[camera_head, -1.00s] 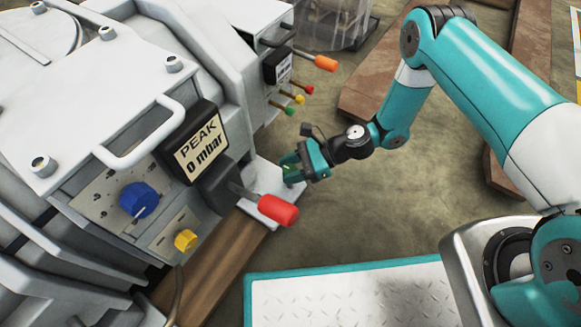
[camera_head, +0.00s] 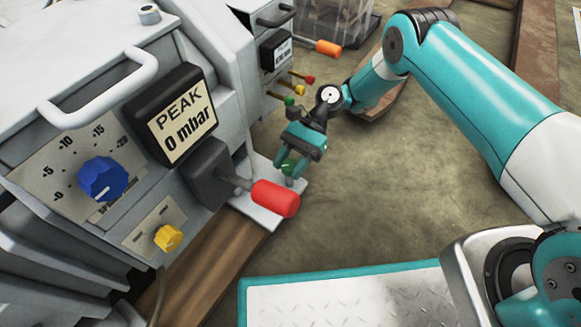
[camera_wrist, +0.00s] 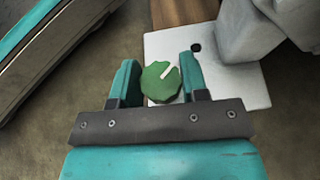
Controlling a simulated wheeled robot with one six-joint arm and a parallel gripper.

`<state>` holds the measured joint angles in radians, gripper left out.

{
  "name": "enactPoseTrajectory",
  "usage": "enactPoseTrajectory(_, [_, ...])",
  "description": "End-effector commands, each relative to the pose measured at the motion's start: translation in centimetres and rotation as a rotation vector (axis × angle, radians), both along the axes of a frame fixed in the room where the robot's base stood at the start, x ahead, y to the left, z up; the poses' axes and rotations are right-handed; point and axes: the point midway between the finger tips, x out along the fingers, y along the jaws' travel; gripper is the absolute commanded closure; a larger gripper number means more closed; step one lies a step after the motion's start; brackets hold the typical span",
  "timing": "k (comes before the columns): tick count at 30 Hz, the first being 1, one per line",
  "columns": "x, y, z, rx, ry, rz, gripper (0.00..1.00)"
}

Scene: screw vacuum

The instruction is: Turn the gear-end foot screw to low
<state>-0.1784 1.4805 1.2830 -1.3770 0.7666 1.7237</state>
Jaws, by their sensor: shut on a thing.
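The foot screw has a round green knob (camera_wrist: 158,84) with a white pointer line, which slants to the upper right in the wrist view. It stands at the white foot plate (camera_wrist: 222,85) of the machine. My gripper (camera_wrist: 158,80) has one teal finger on each side of the knob and is shut on it. In the head view the gripper (camera_head: 294,166) is over the outer end of the foot plate (camera_head: 268,208), and the green knob (camera_head: 289,168) shows only partly between the fingers. The low mark cannot be made out.
A red-ended lever (camera_head: 276,198) sticks out just in front of my gripper. The machine's front carries a PEAK display (camera_head: 184,122) reading 0 mbar, a blue knob (camera_head: 102,178) and a yellow knob (camera_head: 168,238). An orange handle (camera_head: 327,47) is behind. Floor right of the gripper is clear.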

Motion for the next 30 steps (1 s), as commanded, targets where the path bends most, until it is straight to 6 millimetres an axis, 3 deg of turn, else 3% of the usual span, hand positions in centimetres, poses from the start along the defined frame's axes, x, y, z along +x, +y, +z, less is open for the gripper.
enactPoseTrajectory(18, [-0.39,0.03,-0.07,0.0,0.01,0.046,0.83])
enactPoseTrajectory(19, [-0.39,0.03,-0.07,0.0,0.01,0.046,0.52])
enactPoseTrajectory(21, [-0.33,0.04,-0.05,0.001,0.008,0.045,0.36])
enactPoseTrajectory(30, [-0.07,-0.19,0.08,0.001,0.004,0.038,0.33])
